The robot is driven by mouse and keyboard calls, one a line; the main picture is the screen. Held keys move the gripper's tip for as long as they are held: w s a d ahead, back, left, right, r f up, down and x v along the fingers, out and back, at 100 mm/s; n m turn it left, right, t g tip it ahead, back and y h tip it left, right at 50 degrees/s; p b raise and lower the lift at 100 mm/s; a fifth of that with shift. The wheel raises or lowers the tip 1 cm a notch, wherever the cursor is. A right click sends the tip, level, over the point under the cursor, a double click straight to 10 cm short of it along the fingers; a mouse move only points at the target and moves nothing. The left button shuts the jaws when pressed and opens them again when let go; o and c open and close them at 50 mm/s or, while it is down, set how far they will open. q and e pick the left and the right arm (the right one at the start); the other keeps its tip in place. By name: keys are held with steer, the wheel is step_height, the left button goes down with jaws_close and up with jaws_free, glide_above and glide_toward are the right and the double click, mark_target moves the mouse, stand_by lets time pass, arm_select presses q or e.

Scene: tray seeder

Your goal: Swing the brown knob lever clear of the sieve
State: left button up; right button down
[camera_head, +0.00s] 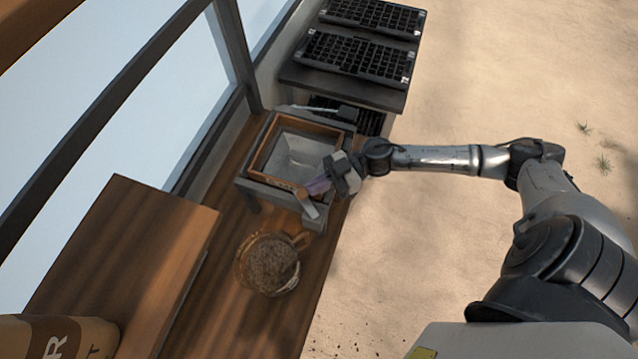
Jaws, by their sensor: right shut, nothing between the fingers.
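A wooden-framed square box (257,158) with a pale, sloping inside sits on a dark grey stand on the bench; it may be the sieve. My right gripper (316,187) is at its near right corner, shut with nothing visible in it, its fingers pointing left. A pale flat bar (308,204) slants down just below the fingertips; I cannot tell whether it is the lever or whether the fingers touch it. No brown knob can be made out; the gripper may hide it. My left gripper is out of view.
A round container (240,264) of dark grainy material stands on the wooden bench (225,318) in front of the box. Black cell trays (357,57) lie on a dark shelf behind. A wooden box (130,235) stands at left. Sandy ground at right is open.

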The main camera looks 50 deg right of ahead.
steer(key=shift+w+a+r+n+p, duration=0.1)
steer(key=shift+w+r+n+p, duration=0.15)
steer(key=shift+w+n+p, duration=0.1)
steer(key=shift+w+a+r+p, duration=0.1)
steer(key=shift+a+r+p, duration=0.05)
steer(key=shift+p, duration=0.5)
steer(key=shift+w+a+f, duration=0.1)
steer(key=shift+a+f, duration=0.15)
steer(key=shift+a, duration=0.05)
steer(key=shift+f, duration=0.1)
steer(key=shift+r, duration=0.6)
steer(key=s+d+r+p, duration=0.2)
steer(key=s+d+r, duration=0.3)
steer(key=s+r, duration=0.4)
steer(key=shift+s+d+r+p, duration=0.3)
steer(key=shift+s+d+r, duration=0.1)
steer(key=shift+s, duration=0.1)
